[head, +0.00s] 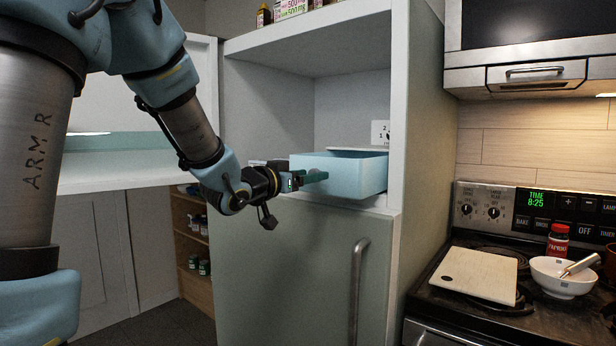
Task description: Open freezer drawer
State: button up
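The freezer drawer (352,176) is a light blue box in the open upper compartment of the tall pale cabinet. It sticks out past the compartment's front edge, and a strip of its open top shows. My gripper (314,177) is at the left part of the drawer, with its teal fingers overlapping the drawer in the picture. Whether the fingers touch it or hold anything is too small to tell. Any handle on the drawer is not visible. The inside of the drawer is mostly hidden.
A closed lower door (285,265) with a vertical metal handle (357,290) is below the drawer. The compartment's right side wall (400,110) is close to the drawer. At right, a coil stove bears a cutting board (476,274), a white bowl (563,279) and a red jar (558,241).

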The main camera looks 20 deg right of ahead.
jog(key=b+v, duration=0.2)
jog(key=v, duration=0.9)
jog(key=shift+d, duration=0.1)
jog(key=w+a+f+n+t+y, duration=0.1)
jog(key=w+a+f+n+y, duration=0.25)
jog(key=a+f+y, duration=0.35)
jog(key=w+a+f+n+t+y, duration=0.1)
jog(key=w+a+f+n+y, duration=0.25)
jog(key=a+f, duration=0.45)
jog(key=s+a+f+n+g+y, duration=0.2)
jog(key=s+a+f+g, duration=0.2)
jog(key=s, duration=0.4)
jog(key=s+a+f+n+g+y, duration=0.2)
jog(key=s+a+f+g, duration=0.3)
jog(key=s+f, duration=0.3)
jog(key=shift+a+f+y, duration=0.25)
jog(key=shift+a+y, duration=0.3)
jog(key=shift+a, duration=0.35)
